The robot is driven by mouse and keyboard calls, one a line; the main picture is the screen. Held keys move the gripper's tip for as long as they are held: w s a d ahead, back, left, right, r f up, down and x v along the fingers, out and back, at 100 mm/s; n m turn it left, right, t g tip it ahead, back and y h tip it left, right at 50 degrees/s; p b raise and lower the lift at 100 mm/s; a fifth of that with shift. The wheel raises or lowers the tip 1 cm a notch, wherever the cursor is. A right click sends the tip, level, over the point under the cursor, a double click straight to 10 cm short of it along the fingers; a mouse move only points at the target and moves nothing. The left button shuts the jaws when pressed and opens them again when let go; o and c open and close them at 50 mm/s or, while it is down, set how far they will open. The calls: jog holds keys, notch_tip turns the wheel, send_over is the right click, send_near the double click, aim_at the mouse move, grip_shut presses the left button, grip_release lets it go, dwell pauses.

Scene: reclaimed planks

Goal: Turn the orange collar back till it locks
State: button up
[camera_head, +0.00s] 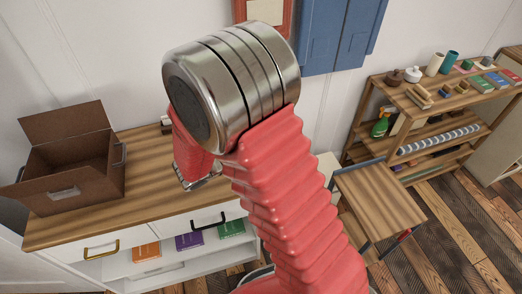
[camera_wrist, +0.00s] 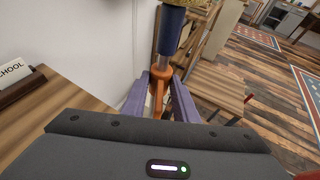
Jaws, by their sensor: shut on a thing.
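The orange collar (camera_wrist: 161,74) shows in the wrist view around the lower end of a grey shaft, with a dark blue section (camera_wrist: 171,28) above it. My gripper (camera_wrist: 161,84) has its two purple fingers on either side of the collar and is shut on it. More orange shows between the fingers below the collar. The pole leans slightly in the wrist view. Whether the collar is locked cannot be told. In the head view my arm hides the collar and the fingers.
A wooden-topped counter (camera_head: 140,190) holds an open brown box (camera_head: 75,165) at left. A small wooden table (camera_head: 385,205) and a shelf of supplies (camera_head: 430,105) stand to the right. A "SCHOOL" sign (camera_wrist: 14,72) is at the wrist view's left edge. Plank floor lies open at right.

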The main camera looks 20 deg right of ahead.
jog(key=shift+s+n+t+y, duration=0.15)
jog(key=shift+n+t+y, duration=0.25)
jog(key=shift+n+t, duration=0.25)
jog(key=shift+d, duration=0.1)
jog(key=shift+s+d+n+t+y, duration=0.1)
jog(key=shift+s+n+t+y, duration=0.1)
jog(key=shift+n+t+y, duration=0.6)
jog(key=shift+d+n+t, duration=0.1)
jog(key=shift+n+t, duration=0.25)
jog(key=shift+n, duration=0.1)
jog(key=shift+s+d+n+t+y, duration=0.1)
jog(key=shift+s+n+t+y, duration=0.05)
jog(key=shift+n+t+y, duration=0.55)
jog(key=o, duration=0.8)
